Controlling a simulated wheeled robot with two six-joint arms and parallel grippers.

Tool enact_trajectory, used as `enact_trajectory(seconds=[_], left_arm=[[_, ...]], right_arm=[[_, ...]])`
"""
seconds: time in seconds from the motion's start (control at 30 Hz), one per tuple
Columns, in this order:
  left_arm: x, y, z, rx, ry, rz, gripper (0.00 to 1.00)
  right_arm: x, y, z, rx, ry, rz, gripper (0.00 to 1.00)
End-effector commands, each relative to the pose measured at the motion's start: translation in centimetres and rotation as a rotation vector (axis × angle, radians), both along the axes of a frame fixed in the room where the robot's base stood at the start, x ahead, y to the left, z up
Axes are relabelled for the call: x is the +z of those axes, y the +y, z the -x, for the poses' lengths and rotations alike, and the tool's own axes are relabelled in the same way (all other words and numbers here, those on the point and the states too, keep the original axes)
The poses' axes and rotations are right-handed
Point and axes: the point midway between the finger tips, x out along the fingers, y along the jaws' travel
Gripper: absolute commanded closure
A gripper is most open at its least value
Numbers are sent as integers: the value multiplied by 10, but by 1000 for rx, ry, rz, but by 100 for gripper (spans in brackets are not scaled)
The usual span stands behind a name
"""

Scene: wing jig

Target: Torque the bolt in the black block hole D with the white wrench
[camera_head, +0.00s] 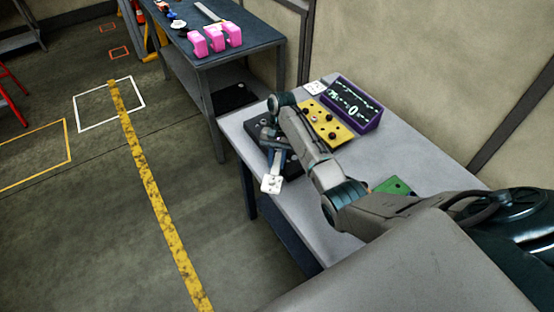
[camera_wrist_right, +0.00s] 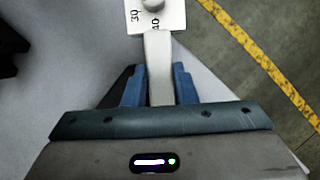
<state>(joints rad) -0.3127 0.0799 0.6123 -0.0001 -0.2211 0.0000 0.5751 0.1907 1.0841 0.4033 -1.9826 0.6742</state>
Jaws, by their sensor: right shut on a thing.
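The white wrench shows in the head view as a white plate-like end (camera_head: 271,184) hanging over the near-left edge of the table. In the right wrist view its pale shaft (camera_wrist_right: 158,58) runs between the blue fingers of my right gripper (camera_wrist_right: 158,80), which is shut on it. Its white end carries the numbers 30 and 40. In the head view my right gripper (camera_head: 277,158) is above the black block (camera_head: 257,127) and partly covers it. The letters, hole D and its bolt cannot be made out. My left gripper is not in view.
A yellow block (camera_head: 341,134) with dark knobs and a purple-framed display (camera_head: 370,124) stand behind my arm. A green block (camera_head: 393,186) lies right. A second table (camera_head: 217,52) with pink blocks (camera_head: 215,39) stands at the back.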

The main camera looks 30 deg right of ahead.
Motion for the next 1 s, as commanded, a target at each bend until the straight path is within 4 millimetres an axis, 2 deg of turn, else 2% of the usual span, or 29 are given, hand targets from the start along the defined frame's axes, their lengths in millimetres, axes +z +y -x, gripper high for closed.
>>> enact_trajectory(seconds=[0.2,0.3,0.6,1.0], left_arm=[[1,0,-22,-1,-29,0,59],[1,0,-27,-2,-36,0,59],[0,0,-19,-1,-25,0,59],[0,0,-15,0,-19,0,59]], right_arm=[[-1,0,0,0,0,0,100],[-5,0,0,0,-1,-1,100],[-14,0,0,0,0,0,100],[-15,4,-4,-39,-1,0,100]])
